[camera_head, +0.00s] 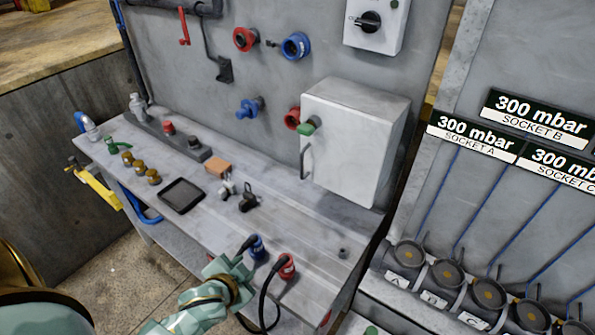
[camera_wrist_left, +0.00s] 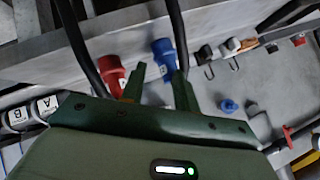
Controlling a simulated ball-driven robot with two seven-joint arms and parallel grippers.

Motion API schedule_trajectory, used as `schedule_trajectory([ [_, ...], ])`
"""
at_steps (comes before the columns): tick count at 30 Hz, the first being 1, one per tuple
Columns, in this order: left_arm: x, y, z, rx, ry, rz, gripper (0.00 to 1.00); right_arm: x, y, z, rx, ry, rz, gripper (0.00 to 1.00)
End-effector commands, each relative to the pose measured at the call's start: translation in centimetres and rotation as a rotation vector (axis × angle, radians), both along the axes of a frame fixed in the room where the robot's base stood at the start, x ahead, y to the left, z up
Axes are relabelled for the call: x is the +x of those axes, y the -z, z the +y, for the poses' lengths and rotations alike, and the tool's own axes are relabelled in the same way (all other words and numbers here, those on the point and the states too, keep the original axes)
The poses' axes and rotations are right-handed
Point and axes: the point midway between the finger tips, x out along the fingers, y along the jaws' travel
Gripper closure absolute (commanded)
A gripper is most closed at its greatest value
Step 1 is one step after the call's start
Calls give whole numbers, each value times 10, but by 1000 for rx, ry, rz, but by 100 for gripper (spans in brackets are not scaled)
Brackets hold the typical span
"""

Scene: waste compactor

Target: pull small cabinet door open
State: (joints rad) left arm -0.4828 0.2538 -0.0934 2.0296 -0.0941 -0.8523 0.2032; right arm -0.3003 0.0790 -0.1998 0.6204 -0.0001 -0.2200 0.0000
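The small white cabinet (camera_head: 345,150) is mounted on the grey back panel, above the right part of the workbench. Its door looks shut. A thin dark upright handle (camera_head: 305,160) is on the front's left side, with a green knob (camera_head: 308,127) near the top left corner. My left gripper (camera_head: 231,272) is low at the bench's front edge, below and left of the cabinet, well apart from the handle. In the left wrist view its two green fingers (camera_wrist_left: 158,84) are spread with nothing visibly held between them. My right gripper is in neither view.
A blue connector (camera_head: 256,247) and a red connector (camera_head: 286,267) with black cables stand close to my left gripper. A black tray (camera_head: 181,196), a brown block (camera_head: 218,165) and brass fittings (camera_head: 140,168) lie on the bench. Hose sockets (camera_head: 450,272) stand at the right.

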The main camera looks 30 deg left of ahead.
Motion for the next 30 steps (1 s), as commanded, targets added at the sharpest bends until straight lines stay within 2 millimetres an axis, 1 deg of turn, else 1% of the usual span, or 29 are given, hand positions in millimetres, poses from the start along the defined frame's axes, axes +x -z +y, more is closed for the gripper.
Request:
schedule_trajectory([
  [1, 7, -28, 1, 4, 3, -52, 69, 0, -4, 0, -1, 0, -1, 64],
  [2, 11, -37, 3, -3, 2, -80, 69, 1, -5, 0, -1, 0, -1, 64],
  [3, 18, -35, 6, -35, 4, -119, 69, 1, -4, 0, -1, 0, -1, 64],
  [4, 23, -37, 8, -59, 8, -154, 69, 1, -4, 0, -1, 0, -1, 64],
  [8, 47, -53, 17, -184, 35, -305, 69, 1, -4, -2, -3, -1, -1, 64],
  [12, 68, -78, 27, -348, 99, -461, 69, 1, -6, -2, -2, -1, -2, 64],
  [15, 79, -99, 33, -480, 165, -550, 69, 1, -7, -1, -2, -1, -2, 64],
  [18, 84, -117, 38, -595, 228, -607, 69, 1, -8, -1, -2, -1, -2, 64],
  [21, 86, -128, 40, -667, 269, -633, 69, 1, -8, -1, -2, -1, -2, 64],
  [25, 93, -132, 38, -696, 285, -644, 69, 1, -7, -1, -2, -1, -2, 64],
  [29, 113, -133, 31, -694, 286, -645, 69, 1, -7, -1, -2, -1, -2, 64],
  [30, 122, -133, 28, -696, 285, -646, 69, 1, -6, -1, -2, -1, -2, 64],
])
